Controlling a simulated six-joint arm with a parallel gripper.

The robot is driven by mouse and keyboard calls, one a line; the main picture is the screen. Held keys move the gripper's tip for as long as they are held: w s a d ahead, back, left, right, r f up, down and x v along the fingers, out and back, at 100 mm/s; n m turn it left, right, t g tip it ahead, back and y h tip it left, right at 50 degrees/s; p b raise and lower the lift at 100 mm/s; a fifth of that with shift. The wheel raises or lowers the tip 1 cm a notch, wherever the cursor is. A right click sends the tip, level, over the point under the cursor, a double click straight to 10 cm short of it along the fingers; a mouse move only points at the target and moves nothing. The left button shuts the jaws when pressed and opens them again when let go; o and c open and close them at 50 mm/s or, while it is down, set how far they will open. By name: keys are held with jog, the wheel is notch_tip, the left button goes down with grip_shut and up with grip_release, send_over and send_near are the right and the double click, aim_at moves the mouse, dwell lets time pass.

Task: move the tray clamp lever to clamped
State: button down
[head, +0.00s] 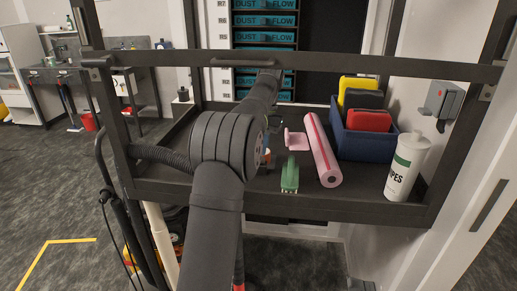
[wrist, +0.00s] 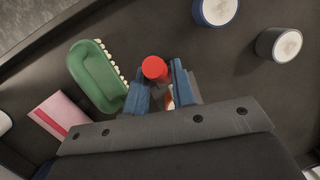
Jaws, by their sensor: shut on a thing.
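In the wrist view my gripper (wrist: 162,84) has its two blue fingers on either side of a red round-ended knob (wrist: 155,68), which I take to be the end of the tray clamp lever. The gripper is shut on it. A bit of orange-red shows lower between the fingers. The rest of the lever and its clamp are hidden by the gripper body, so I cannot tell the lever's position. In the head view my arm covers the gripper and the lever.
A green brush (wrist: 97,75) lies close left of the fingers. Two round white-topped items (wrist: 215,10) (wrist: 279,44) stand to the right. In the head view, a pink roll (head: 322,150), blue bin (head: 365,145) and wipes bottle (head: 405,168) occupy the right side; a bar (head: 400,67) crosses in front.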

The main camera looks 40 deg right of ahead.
jog(key=shift+w+d, duration=0.15)
dwell(0.3)
jog(key=c, duration=1.2)
grip_release()
jog(key=shift+r, duration=0.1)
